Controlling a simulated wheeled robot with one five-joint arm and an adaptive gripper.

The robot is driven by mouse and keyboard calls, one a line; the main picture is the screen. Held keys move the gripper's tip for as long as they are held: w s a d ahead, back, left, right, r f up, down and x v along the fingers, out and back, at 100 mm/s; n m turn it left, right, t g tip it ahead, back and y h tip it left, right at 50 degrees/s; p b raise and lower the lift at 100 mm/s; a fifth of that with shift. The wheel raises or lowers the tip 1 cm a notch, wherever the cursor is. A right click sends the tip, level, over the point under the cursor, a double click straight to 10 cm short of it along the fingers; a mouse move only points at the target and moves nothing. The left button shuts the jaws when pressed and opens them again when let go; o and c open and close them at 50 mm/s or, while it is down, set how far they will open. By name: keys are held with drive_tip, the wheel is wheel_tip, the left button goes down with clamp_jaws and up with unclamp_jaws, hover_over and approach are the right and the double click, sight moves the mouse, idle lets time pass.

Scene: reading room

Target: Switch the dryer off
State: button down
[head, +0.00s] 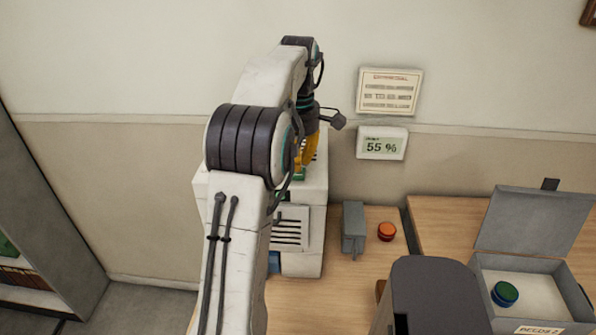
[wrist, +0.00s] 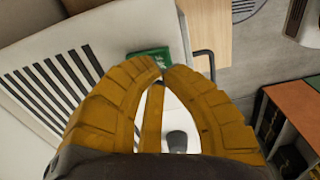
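The dryer is a white box with dark vent slots (head: 290,232) standing at the left end of the wooden desk, partly hidden behind my arm. In the wrist view its slotted white top (wrist: 45,75) fills the left side. A green part with white lettering (wrist: 148,54) sits on it, just beyond my fingertips; the lettering is partly covered. A small dark grey knob-like part (wrist: 177,140) shows between my fingers. My yellow gripper (head: 306,165) points down over the dryer's top. In the wrist view its fingertips (wrist: 163,70) meet, with nothing seen held. Whether they touch the green part is unclear.
A wall display (head: 381,144) reads 55 %, below a paper notice (head: 389,91). A shelf (head: 40,200) stands at left.

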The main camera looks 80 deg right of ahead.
sight(298, 175)
drive_tip(key=shift+f+b, duration=1)
drive_tip(key=shift+f, duration=0.45)
idle(0.7)
drive_tip(key=shift+r, duration=0.15)
wheel_tip(298, 175, up, 7)
drive_tip(key=p, duration=0.7)
drive_tip(key=shift+p, duration=0.4)
idle(0.6)
